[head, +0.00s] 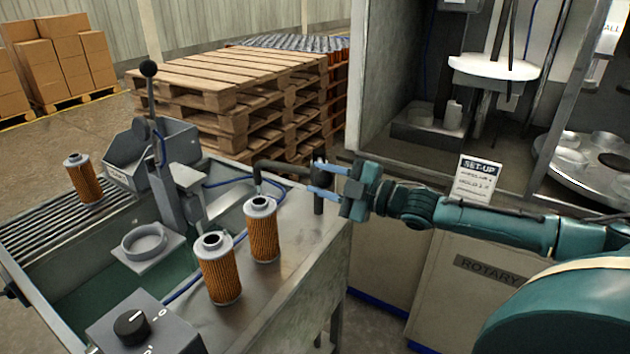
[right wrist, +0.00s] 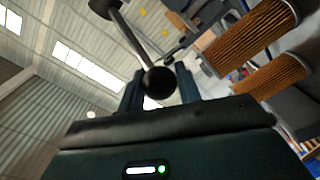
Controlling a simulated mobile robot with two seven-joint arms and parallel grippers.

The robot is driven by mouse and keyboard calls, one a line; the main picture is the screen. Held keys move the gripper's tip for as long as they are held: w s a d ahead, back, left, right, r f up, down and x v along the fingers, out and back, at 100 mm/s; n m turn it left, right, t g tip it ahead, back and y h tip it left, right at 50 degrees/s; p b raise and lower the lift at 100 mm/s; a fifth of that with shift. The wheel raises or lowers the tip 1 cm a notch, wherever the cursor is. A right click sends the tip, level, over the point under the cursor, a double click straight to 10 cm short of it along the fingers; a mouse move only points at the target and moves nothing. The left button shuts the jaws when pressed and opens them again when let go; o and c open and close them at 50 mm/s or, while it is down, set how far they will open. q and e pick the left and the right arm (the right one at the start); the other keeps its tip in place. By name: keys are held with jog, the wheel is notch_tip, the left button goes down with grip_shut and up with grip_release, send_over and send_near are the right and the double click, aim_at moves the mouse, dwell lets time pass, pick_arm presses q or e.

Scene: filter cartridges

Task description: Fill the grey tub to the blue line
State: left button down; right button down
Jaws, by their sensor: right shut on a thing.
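The grey tub (head: 20,265) is a sunken metal basin at the left of the bench in the head view. Its inside looks green, and I cannot tell how high any liquid stands. I cannot make out a blue line on its wall. A dark bent spout pipe (head: 283,168) stands on the bench right of the basin. My right gripper (head: 318,180) is shut around a dark round knob at the pipe's right end, on a short post. The knob (right wrist: 160,81) shows between the fingers in the right wrist view. My left gripper is not in view.
Two orange pleated filter cartridges (head: 263,232) (head: 219,270) stand on the bench near the spout. Another cartridge (head: 82,180) stands on the ribbed rack.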

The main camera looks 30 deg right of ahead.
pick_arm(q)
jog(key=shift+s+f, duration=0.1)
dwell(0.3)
pick_arm(e)
jog(key=c, duration=1)
grip_release()
jog(key=shift+s+d, duration=0.1)
jog(key=shift+d, duration=0.05)
jog(key=shift+v, duration=1.3)
pick_arm(q)
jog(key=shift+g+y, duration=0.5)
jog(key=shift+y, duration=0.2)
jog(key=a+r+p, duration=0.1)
jog(key=p, duration=0.3)
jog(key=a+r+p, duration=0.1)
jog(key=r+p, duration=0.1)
jog(key=p, duration=0.3)
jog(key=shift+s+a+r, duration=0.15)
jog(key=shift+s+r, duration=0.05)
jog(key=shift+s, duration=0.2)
pick_arm(e)
jog(key=v, duration=1)
jog(key=shift+s+d, duration=0.15)
